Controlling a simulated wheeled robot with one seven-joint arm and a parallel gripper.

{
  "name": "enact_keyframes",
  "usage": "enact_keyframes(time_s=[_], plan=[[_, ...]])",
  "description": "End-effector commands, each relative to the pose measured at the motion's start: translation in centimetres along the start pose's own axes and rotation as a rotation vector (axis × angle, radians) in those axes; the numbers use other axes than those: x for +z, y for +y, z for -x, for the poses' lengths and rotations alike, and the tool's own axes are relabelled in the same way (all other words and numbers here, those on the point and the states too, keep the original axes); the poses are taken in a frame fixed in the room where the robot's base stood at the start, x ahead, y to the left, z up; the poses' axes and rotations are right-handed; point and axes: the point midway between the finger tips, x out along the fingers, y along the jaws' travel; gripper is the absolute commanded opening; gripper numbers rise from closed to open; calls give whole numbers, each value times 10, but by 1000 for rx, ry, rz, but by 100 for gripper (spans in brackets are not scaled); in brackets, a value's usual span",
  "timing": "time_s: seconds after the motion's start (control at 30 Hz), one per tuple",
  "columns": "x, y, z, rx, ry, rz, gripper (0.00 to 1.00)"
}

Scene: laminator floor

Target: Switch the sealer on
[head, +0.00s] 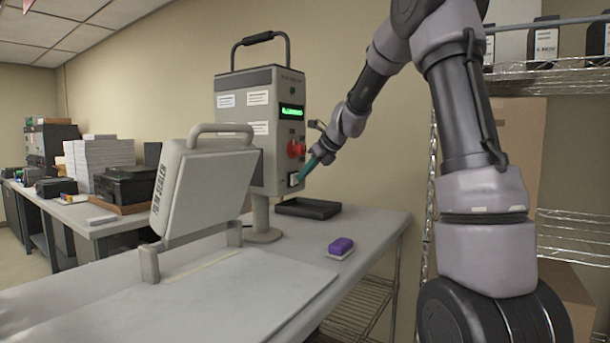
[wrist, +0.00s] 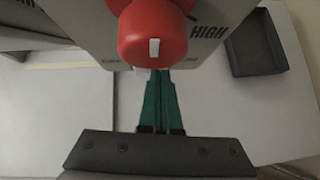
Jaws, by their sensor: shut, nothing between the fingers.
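The sealer's grey control box (head: 257,121) stands on a post on the table. Its front carries a lit green display (head: 291,111), a red knob (head: 296,149) and a small pale switch (head: 293,180) low down. The white film sealer head (head: 200,190) is tilted up beside it. My gripper (head: 301,178) has green fingers, shut and empty, with the tips at or very near the switch; I cannot tell whether they touch.
A purple block (head: 341,246) sits on the table's right part. A wire shelf (head: 560,70) stands at right. The table front (head: 250,290) is clear.

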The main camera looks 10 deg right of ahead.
Motion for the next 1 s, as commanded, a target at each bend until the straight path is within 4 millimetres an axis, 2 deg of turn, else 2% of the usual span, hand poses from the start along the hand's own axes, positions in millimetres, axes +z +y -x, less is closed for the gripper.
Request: enact_keyframes(time_s=[0.53, 1.0], plan=[[-1, 18, 2, 4, -1, 1, 0], [-4, 13, 5, 2, -1, -1, 0]])
